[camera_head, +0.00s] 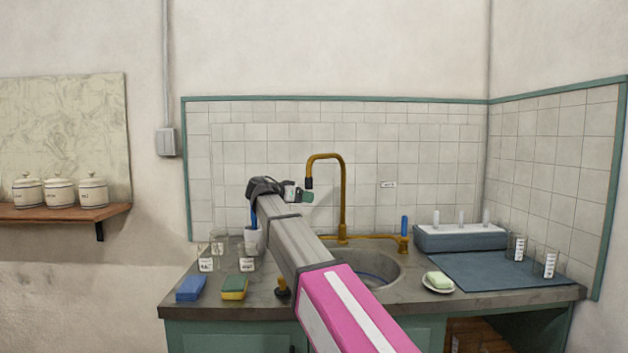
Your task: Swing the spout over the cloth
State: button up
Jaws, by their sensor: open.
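The brass gooseneck spout (343,200) rises behind the sink (372,270). It arches to the left, and its dark-tipped outlet hangs over the sink's left side. A folded blue piece that looks like the cloth (191,288) lies at the counter's front left corner. My gripper (305,196) is open, pointing right, just below or near the spout's outlet in the picture. I cannot tell whether it touches the spout. My arm hides part of the sink and the counter's middle.
A yellow-green sponge (234,288) and glass beakers (206,262) stand on the left. A white cup (253,242) is behind my arm. On the right are a soap dish (438,284), a blue mat (500,272) with beakers, and a grey rack (460,238).

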aim_at(307, 179)
jog(key=s+a+r+m+t+h, duration=0.2)
jog(key=a+r, duration=0.3)
jog(key=r, duration=0.2)
jog(key=x, duration=1)
jog(key=shift+w+f, duration=0.25)
jog(key=shift+w, duration=0.05)
grip_shut()
jog(key=shift+d, duration=0.1)
